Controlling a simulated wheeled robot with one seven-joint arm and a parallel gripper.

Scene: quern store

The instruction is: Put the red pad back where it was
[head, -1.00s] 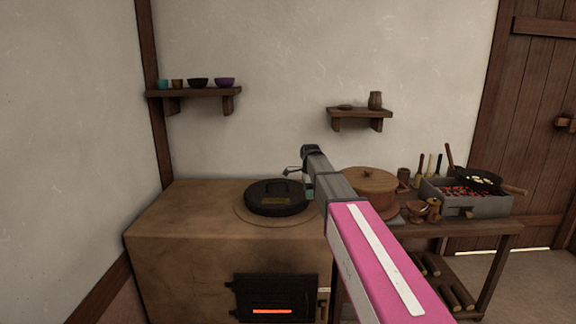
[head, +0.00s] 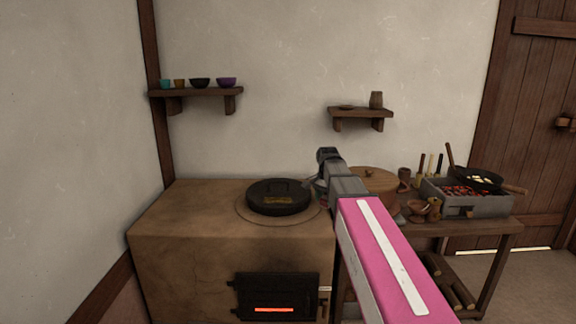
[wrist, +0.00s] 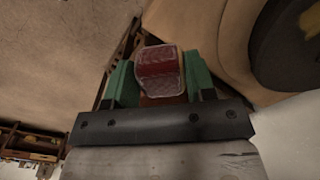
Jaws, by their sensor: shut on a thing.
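The red pad (wrist: 160,62), with a pale quilted edge, is between the green fingers of my gripper (wrist: 158,80) in the wrist view. My gripper is shut on it. In the head view my own arm hides most of the gripper and the pad, just right of the black lidded pan on the stove. The wrist view shows part of a dark round thing (wrist: 285,45) at the upper right, apart from the pad.
A wooden-lidded pot (head: 375,183), small vessels and a charcoal brazier (head: 470,205) with a skillet stand right. Two wall shelves (head: 195,92) (head: 360,112) hang behind.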

